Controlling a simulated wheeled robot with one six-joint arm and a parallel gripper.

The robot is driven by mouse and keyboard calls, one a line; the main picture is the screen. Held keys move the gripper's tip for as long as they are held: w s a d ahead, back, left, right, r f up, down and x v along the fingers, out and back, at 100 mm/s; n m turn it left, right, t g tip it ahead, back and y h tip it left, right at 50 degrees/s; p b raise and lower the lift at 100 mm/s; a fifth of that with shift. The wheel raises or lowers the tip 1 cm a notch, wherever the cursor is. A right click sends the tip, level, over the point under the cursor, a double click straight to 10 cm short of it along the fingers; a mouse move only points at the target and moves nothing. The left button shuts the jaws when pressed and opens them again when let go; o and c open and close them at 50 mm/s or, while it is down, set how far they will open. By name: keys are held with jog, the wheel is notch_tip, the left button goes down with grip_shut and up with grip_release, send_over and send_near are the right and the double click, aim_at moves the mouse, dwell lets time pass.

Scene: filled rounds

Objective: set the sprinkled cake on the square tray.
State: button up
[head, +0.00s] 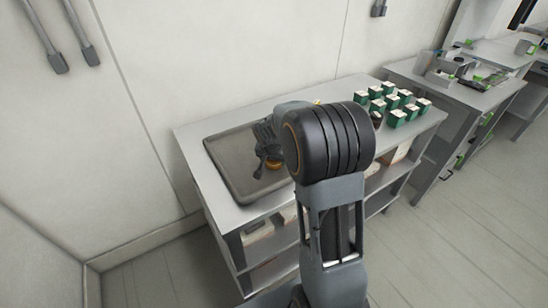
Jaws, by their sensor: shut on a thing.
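The square tray (222,158) is dark grey with a low rim and lies at the left end of the grey table. My gripper (270,150) is over the right part of the tray, with its dark fingers pointing down. It is shut on a small round orange-brown thing (274,163), which I take to be the cake. Sprinkles are too small to make out. My fingers and arm hide part of it, and I cannot tell whether it touches the tray. The rest of the tray is bare.
Several green-and-white boxes (397,104) stand at the table's right end. A small dark round thing (376,119) is beside them, partly behind my arm. Lower shelves hold items. Another bench (465,92) stands further right. A pale wall rises behind the table.

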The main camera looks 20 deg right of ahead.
jog(key=shift+o, duration=1)
jog(key=shift+f, duration=0.15)
jog(key=o, duration=0.5)
jog(key=shift+r, duration=0.35)
jog(key=v, duration=1.1)
jog(key=s+a+n+y, duration=0.1)
jog(key=s+a+n, duration=0.1)
jog(key=s, duration=0.4)
jog(key=s+a+f+n+y, duration=0.1)
jog(key=s+a+n, duration=0.2)
jog(key=s, duration=0.3)
jog(key=s+a+f+n+y, duration=0.1)
jog(key=s+a+n, duration=0.1)
jog(key=s, duration=0.5)
jog(key=shift+a+f+n+b, duration=0.3)
jog(key=shift+a+n, duration=0.1)
jog(key=shift+a, duration=0.25)
